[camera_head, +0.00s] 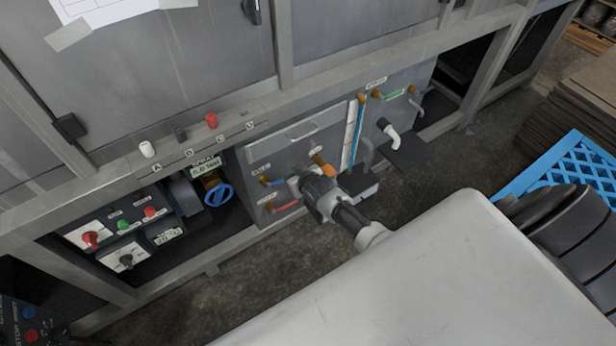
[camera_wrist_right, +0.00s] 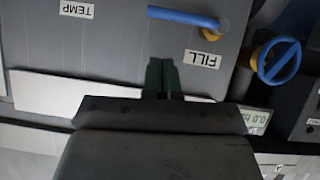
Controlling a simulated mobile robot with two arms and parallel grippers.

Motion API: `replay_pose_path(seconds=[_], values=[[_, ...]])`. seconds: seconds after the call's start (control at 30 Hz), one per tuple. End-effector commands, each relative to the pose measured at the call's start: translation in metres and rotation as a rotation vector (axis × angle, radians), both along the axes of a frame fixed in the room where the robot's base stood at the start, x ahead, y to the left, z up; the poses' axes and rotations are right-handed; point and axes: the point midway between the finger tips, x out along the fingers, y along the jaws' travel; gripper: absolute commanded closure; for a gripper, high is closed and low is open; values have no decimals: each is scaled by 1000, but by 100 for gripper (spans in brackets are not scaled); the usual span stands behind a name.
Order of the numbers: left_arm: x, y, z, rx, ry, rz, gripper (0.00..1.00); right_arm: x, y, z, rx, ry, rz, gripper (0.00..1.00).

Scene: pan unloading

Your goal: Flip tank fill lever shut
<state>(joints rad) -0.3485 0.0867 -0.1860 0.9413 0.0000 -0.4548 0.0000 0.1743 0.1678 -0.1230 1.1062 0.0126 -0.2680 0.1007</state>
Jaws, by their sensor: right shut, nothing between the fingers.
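The fill lever (camera_head: 273,182) is a blue handle on a brass fitting, on the grey panel at the lower middle of the head view. In the right wrist view the blue lever (camera_wrist_right: 184,17) lies roughly level across the top edge, beside an upside-down FILL label (camera_wrist_right: 202,59). My right gripper (camera_head: 303,183) is in front of the panel, just right of the lever in the head view. In the right wrist view its dark fingers (camera_wrist_right: 162,72) are together and empty, apart from the lever. My left gripper is out of view.
A blue hand wheel (camera_head: 218,194) is left of the fill lever. An orange lever (camera_head: 321,164) and a red lever (camera_head: 286,205) are on the same panel. A blue crate (camera_head: 570,168) is at the right edge.

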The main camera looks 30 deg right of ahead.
Motion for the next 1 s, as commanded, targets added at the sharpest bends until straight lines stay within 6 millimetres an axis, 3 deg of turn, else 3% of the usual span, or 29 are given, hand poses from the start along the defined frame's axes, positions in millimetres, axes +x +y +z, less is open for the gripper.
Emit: replay_pose_path(seconds=[0.2,0.37,0.6,1.0], values=[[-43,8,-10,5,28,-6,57,-30,-1,21,-1,0,0,100],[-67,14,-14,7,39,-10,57,-48,-1,33,-1,0,0,100],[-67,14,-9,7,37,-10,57,-66,-2,43,-1,-1,0,100],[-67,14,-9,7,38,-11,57,-67,-2,43,-1,-1,-1,100]])
